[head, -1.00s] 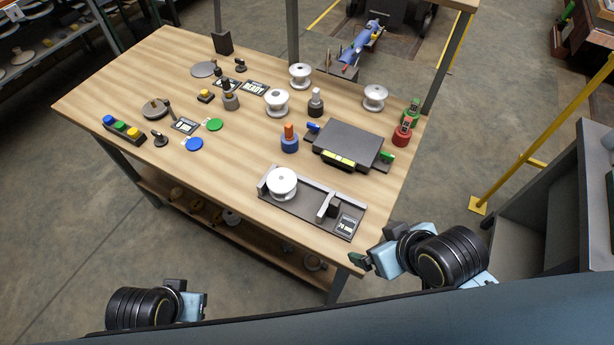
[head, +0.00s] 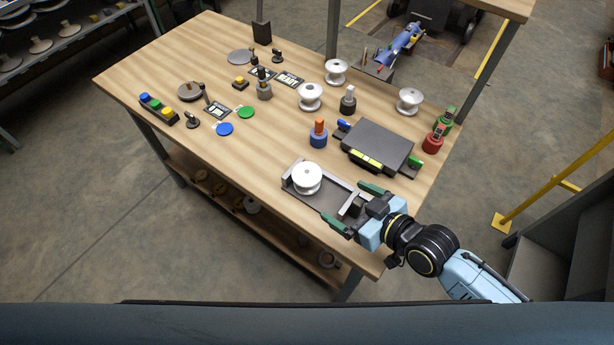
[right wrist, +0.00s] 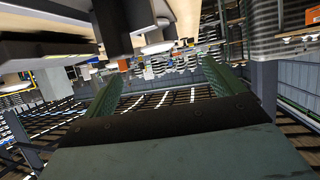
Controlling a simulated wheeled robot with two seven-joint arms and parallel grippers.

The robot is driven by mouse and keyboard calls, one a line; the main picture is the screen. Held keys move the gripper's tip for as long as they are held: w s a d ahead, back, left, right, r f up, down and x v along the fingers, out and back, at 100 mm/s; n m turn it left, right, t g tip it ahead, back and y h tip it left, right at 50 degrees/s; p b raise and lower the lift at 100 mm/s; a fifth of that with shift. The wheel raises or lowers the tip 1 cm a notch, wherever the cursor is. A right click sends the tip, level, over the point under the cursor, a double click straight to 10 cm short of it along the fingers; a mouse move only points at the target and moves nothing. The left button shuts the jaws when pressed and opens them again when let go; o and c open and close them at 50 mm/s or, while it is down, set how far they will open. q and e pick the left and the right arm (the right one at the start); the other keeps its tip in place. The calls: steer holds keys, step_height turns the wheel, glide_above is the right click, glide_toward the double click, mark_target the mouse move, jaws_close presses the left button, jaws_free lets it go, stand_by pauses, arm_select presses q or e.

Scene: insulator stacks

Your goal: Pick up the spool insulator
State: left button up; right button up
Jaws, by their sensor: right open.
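A white spool insulator (head: 307,177) stands upright in a grey fixture tray (head: 290,188) near the table's front edge. More white spools stand loose farther back: one at mid-table (head: 310,97), one behind it (head: 336,71) and one at the right (head: 409,101). My right gripper (head: 343,200) is open and empty, its green fingers over the right part of the fixture, pointing toward its spool but apart from it. In the right wrist view the two fingers (right wrist: 160,75) stand wide apart with nothing between them. My left gripper is out of view.
A dark box (head: 378,147) with yellow labels sits behind the fixture. A blue part with an orange top (head: 318,134) stands behind the fixture's spool. Red (head: 433,142) and green (head: 447,118) parts stand at the right edge.

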mark_target(313, 177)
steer(key=shift+w+f, duration=0.1)
steer(key=shift+w, duration=0.2)
steer(key=b+x, duration=0.1)
steer(key=x, duration=0.6)
steer(key=shift+w+a, duration=0.15)
steer(key=shift+w, duration=0.1)
steer(key=shift+r+b+x, duration=0.1)
steer(key=shift+b+x, duration=0.1)
steer(key=shift+x, duration=1.2)
steer(key=shift+r+b+x, duration=0.15)
steer(key=shift+x, duration=1.25)
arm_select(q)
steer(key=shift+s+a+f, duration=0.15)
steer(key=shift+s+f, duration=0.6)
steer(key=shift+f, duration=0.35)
arm_select(e)
steer(key=shift+w, duration=0.15)
steer(key=c, duration=1.3)
steer(key=shift+r, duration=0.1)
steer(key=shift+c, duration=0.7)
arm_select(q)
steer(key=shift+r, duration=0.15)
arm_select(e)
steer(key=shift+r, duration=0.15)
